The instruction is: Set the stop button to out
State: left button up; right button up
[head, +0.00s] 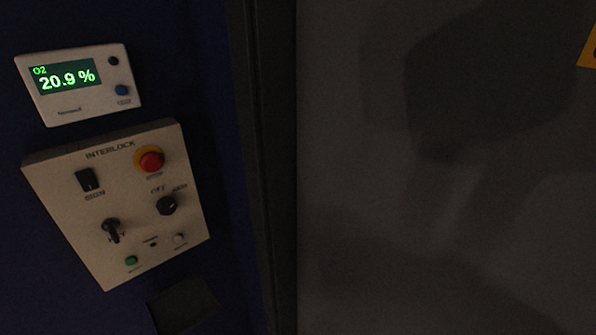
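The stop button (151,161) is a red mushroom head on a yellow ring. It sits at the upper right of the white INTERLOCK panel (64,199) on the dark blue wall at the left of the head view. From this angle I cannot tell whether the button is in or out. Neither gripper shows in the head view, and nothing touches the panel.
The panel also carries a black rocker switch (87,180), a black knob (167,205), a key switch (112,229), a green button (131,260) and a white button (179,238). An O2 display (67,77) reads 20.9 %. A grey surface (400,220) fills the right.

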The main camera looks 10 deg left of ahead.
aim_at(150, 162)
jog(key=u, duration=1.3)
